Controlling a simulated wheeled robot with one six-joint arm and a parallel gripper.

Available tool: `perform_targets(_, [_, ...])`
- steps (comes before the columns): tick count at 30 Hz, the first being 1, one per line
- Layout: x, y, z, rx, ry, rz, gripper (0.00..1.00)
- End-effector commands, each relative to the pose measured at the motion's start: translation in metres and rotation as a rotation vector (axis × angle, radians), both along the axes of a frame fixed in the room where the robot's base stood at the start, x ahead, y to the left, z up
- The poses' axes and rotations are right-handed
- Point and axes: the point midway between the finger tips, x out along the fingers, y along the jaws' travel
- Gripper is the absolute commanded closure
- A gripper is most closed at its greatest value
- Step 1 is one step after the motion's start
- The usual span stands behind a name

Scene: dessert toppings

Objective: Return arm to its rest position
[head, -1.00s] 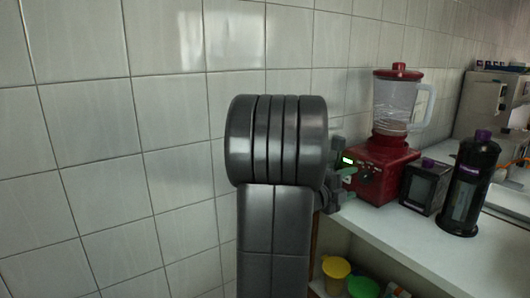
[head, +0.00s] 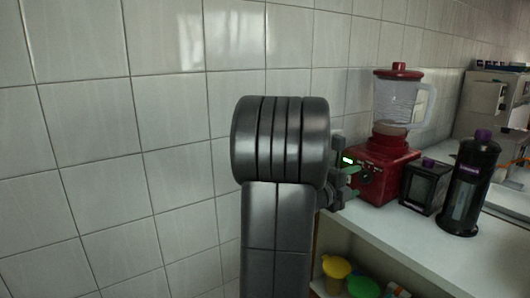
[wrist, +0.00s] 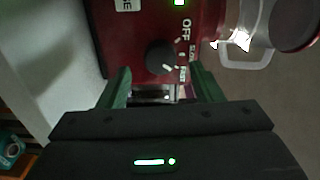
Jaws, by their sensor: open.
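My gripper (head: 350,180) is partly hidden behind my own arm in the head view. It is beside the front left of the red blender base (head: 388,172). In the wrist view my gripper (wrist: 163,88) is open, with its two green fingers spread apart and nothing between them touching both. The red blender base (wrist: 215,22) is just ahead of the fingertips. A black dial (wrist: 160,56) with OFF lettering shows between and above the fingers. Whether a finger touches the base cannot be told.
The blender's clear jug (head: 398,104) has a red lid. A black box (head: 426,187) and a dark bottle (head: 466,190) stand to its right on the white counter (head: 420,243). A yellow cup (head: 336,267) and a green one are below. A tiled wall (head: 110,150) fills the left.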

Motion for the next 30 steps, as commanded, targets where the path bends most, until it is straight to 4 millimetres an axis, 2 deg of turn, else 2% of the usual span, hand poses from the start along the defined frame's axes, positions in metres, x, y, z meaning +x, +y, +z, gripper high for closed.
perform_targets(3, [0.013, -0.022, -0.001, 0.001, 0.000, -0.004, 0.41])
perform_targets(6, [0.022, -0.034, 0.002, -0.008, 0.012, -0.001, 0.41])
perform_targets(30, [0.021, -0.031, 0.004, -0.318, 0.484, 0.002, 0.41])
